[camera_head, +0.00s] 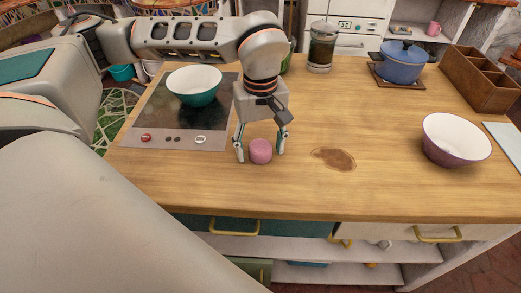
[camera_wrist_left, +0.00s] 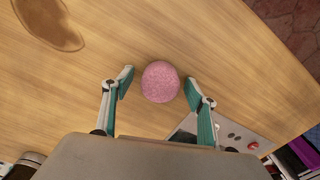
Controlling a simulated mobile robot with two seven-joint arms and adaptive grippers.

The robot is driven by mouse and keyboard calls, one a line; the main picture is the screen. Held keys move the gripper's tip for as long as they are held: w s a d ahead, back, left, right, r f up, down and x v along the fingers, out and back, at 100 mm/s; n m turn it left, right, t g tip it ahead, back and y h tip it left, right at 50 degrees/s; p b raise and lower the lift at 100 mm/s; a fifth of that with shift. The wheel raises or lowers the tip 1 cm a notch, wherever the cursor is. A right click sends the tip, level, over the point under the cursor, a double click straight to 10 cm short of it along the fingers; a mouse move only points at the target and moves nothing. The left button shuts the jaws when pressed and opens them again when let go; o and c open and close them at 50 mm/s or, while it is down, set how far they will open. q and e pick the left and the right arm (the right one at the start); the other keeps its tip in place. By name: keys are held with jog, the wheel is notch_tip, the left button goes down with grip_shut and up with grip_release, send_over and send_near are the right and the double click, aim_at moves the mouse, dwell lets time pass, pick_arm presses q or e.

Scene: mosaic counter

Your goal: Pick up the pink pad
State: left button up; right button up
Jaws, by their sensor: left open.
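The pink pad (camera_head: 260,151) is a small round pink piece on the wooden counter, just right of the cooktop's front corner. My left gripper (camera_head: 260,153) is open and points down, with one finger on each side of the pad. In the left wrist view the pad (camera_wrist_left: 160,82) shows between the open fingertips (camera_wrist_left: 161,88), a little beyond them, with a gap on both sides. My right gripper is not in view.
A teal bowl (camera_head: 194,86) stands on the black cooktop (camera_head: 160,112). A purple bowl (camera_head: 456,139), a blue pot (camera_head: 402,62), a wooden box (camera_head: 484,78) and a glass press (camera_head: 321,47) are on the counter. A brown stain (camera_head: 333,159) marks the clear wood right of the pad.

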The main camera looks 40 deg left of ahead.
aim_at(261, 146)
pick_arm(q)
jog(key=c, duration=1)
jog(key=shift+r, duration=0.15)
notch_tip(261, 146, up, 20)
jog(key=shift+f+p, duration=0.1)
jog(key=shift+p, duration=1.1)
jog(key=shift+c, duration=0.4)
